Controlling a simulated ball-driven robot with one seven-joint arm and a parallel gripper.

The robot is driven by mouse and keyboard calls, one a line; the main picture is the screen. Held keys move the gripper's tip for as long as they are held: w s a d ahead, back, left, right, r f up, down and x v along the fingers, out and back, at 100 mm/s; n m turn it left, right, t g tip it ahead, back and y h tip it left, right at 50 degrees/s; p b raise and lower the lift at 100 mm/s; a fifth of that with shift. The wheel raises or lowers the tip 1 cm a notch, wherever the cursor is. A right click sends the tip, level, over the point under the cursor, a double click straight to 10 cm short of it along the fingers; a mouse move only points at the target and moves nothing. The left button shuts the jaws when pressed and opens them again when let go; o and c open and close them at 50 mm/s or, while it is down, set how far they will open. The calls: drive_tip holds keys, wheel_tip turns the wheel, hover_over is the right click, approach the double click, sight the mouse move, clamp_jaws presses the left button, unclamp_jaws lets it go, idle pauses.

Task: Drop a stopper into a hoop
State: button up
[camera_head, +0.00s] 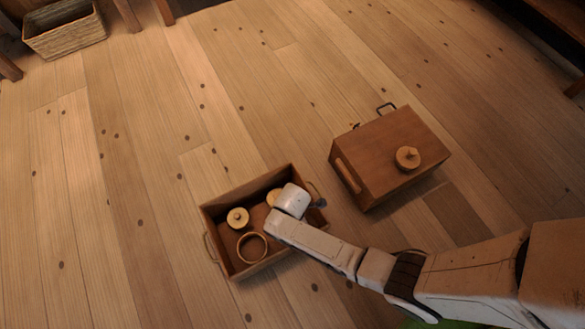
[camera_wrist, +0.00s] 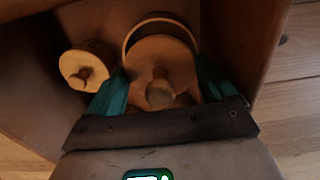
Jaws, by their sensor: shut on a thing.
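My gripper (camera_head: 290,202) reaches over the open wooden box. In the wrist view its teal fingers (camera_wrist: 158,90) are shut on a round wooden stopper (camera_wrist: 158,68) with a knob. In the head view a stopper (camera_head: 273,196) partly hidden by my gripper looks like this one. The light wooden hoop (camera_head: 251,247) lies in the box near its lower wall. In the wrist view the hoop (camera_wrist: 160,17) shows beyond the held stopper, which covers part of it. A second stopper (camera_head: 238,218) lies on the box floor, beside the hoop; it also shows in the wrist view (camera_wrist: 82,70).
The open box (camera_head: 228,197) has walls on all sides and end handles. A closed wooden box (camera_head: 372,150) stands to its right with another stopper (camera_head: 408,157) on top. A wicker basket (camera_head: 65,30) stands far left. The plank floor around is mostly clear.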

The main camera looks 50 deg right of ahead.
drive_tip(key=shift+f, duration=0.1)
idle(0.3)
drive_tip(key=shift+f+b, duration=0.3)
drive_tip(key=shift+f, duration=0.05)
drive_tip(key=shift+f, duration=0.25)
idle(0.5)
drive_tip(key=o, duration=0.9)
drive_tip(key=shift+r+p, duration=0.85)
drive_tip(key=shift+p, duration=0.1)
idle(0.3)
drive_tip(key=shift+r+p, duration=3.45)
drive_tip(key=shift+p, duration=0.1)
